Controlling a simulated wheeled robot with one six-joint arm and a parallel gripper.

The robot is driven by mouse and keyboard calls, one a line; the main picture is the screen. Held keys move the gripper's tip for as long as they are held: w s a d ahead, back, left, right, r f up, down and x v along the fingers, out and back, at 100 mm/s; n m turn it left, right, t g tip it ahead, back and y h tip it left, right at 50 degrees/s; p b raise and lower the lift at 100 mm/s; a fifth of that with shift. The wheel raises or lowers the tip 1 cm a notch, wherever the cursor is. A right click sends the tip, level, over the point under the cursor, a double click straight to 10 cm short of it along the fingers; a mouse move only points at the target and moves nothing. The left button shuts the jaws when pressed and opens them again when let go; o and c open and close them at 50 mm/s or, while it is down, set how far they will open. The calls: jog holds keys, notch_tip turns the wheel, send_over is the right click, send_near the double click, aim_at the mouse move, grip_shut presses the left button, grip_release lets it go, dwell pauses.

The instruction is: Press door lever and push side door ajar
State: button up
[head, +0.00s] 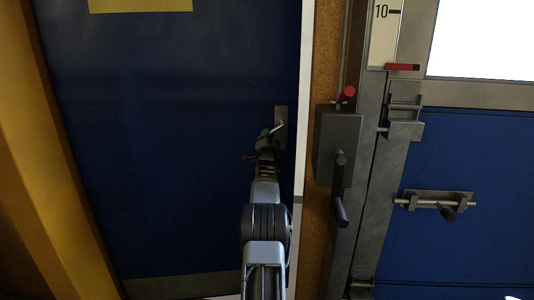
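The blue side door (170,150) fills the left half of the head view, with a grey strip along its bottom. A light edge runs down its right side, and I cannot tell whether the door is ajar. The door lever (274,129) sits on a grey plate (281,115) near the door's right edge. My gripper (262,147) is at the lever, just below and left of it in the picture. My arm hides part of the lever and plate. I cannot tell whether the gripper touches the lever, and its fingers are too small and dark to read.
Right of the door, a grey box with a crank handle (341,190) and a red knob (348,93) sticks out. Further right is a blue panel (470,240) with a sliding bolt (435,202). A yellow post (45,150) stands at the left.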

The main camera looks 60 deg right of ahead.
jog(key=b+v, duration=0.2)
jog(key=v, duration=1.1)
dwell(0.4)
